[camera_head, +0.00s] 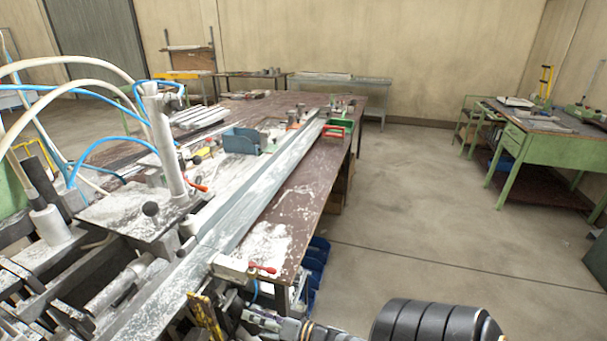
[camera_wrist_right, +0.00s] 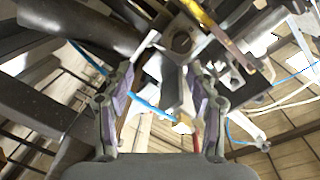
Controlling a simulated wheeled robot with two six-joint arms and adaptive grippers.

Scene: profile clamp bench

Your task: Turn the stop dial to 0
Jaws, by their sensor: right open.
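I cannot pick out the stop dial with certainty in either view. My right gripper (camera_head: 252,318) is low at the bottom of the head view, beside the clamp bench's near end. In the right wrist view its two padded fingers (camera_wrist_right: 162,75) stand apart, with nothing seen held between them. A yellow strip (camera_head: 205,316) hangs just left of the gripper; a yellowish bar (camera_wrist_right: 212,28) shows beyond the fingers in the wrist view. My left gripper is not in view.
A red-handled lever (camera_head: 262,268) sits on a pale block just above my right gripper. A long metal profile (camera_head: 250,185) runs along the brown bench (camera_head: 305,190). Blue hoses (camera_head: 105,140) arch at the left.

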